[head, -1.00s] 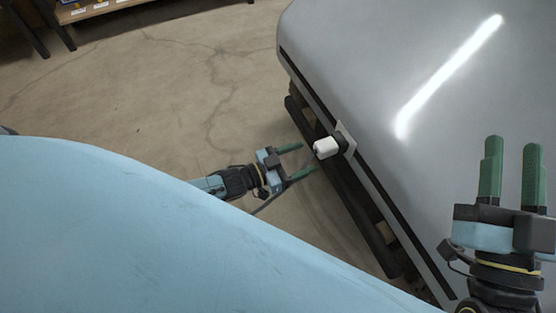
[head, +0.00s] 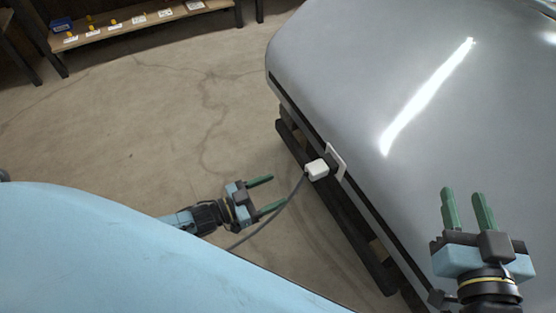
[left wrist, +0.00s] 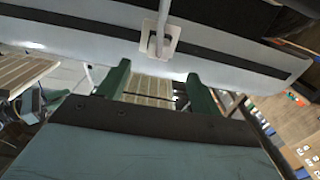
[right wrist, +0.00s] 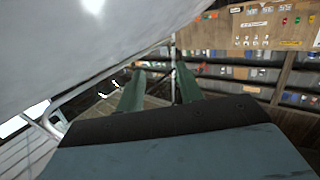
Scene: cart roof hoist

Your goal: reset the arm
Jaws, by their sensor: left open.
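My left gripper (head: 266,196) has its green fingers apart and empty. It is left of a white plug (head: 316,169) on the side of the grey cart roof (head: 400,60), with a visible gap between. A dark cable runs from the plug down past the fingers. In the left wrist view the fingers (left wrist: 157,85) point at the roof's edge, where a pale square plate (left wrist: 160,40) shows. My right gripper (head: 467,210) is in front of the roof in the head view, fingers apart with nothing between them. In the right wrist view its fingers (right wrist: 157,85) are also apart.
A dark slatted frame (head: 345,220) lies under the roof's near edge. A low shelf (head: 140,25) with small items stands at the back left. The concrete floor (head: 130,120) between is clear. A wall rack (right wrist: 250,70) with tools and bins shows in the right wrist view.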

